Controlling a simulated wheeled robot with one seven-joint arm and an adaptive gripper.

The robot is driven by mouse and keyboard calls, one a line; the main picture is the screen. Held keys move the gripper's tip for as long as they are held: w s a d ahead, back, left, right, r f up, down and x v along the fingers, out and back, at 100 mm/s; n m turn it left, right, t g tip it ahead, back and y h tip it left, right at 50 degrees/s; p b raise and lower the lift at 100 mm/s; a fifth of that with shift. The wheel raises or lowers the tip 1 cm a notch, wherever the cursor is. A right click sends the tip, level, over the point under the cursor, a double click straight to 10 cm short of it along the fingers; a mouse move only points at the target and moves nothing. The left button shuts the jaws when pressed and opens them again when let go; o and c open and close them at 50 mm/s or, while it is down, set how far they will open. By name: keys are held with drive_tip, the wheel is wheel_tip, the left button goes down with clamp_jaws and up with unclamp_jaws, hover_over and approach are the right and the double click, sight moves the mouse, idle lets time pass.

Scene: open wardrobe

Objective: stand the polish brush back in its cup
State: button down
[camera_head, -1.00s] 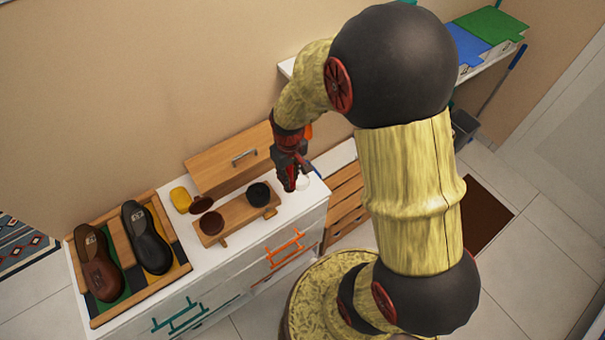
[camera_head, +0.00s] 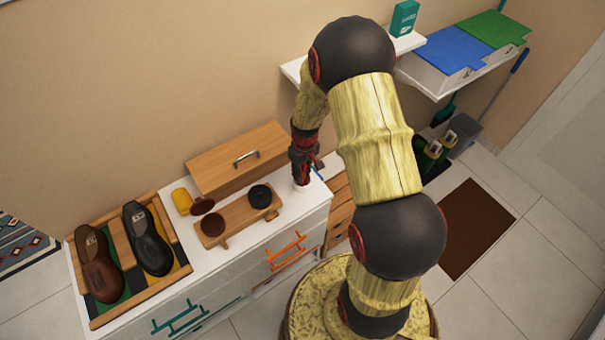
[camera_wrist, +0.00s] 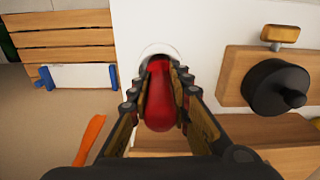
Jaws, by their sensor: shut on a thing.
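My gripper (camera_head: 301,180) is over the right end of the white cabinet top. In the wrist view my gripper (camera_wrist: 158,82) is shut on the red handle of the polish brush (camera_wrist: 160,105), with a finger on each side. The brush's far end overlaps the opening of the round white cup (camera_wrist: 149,50). I cannot tell how deep it reaches, and its bristles are hidden. In the head view my gripper mostly hides the brush and cup.
Left of the cup stands a wooden rack (camera_head: 240,217) with a black round pot (camera_head: 260,196) and a brown one (camera_head: 213,222). A wooden box (camera_head: 237,158) is behind. A shoe tray (camera_head: 183,262) holds two shoes. A white shelf (camera_head: 408,43) is above right.

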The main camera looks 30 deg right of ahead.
drive_tip(key=shift+f, duration=0.2)
drive_tip(key=c, duration=1.7)
unclamp_jaws()
drive_tip(key=shift+o, duration=0.3)
drive_tip(key=shift+r, duration=0.1)
drive_tip(key=r, duration=1.2)
drive_tip(key=shift+s, duration=0.3)
drive_tip(key=s+a+r+t, duration=0.1)
drive_tip(key=s+a+r, duration=0.25)
drive_tip(key=r, duration=0.35)
drive_tip(key=s+a+r+t, duration=0.1)
drive_tip(key=s+a+r, duration=0.25)
drive_tip(key=r, duration=0.45)
drive_tip(key=s+a+r+t, duration=0.1)
drive_tip(key=s+a+r, duration=0.25)
drive_tip(key=r, duration=0.35)
drive_tip(key=s+a+r+m+t, duration=0.1)
drive_tip(key=s+a+r+t, duration=0.1)
drive_tip(key=s+r, duration=0.3)
drive_tip(key=s+a, duration=0.1)
drive_tip(key=s, duration=0.2)
drive_tip(key=shift+s+a, duration=0.4)
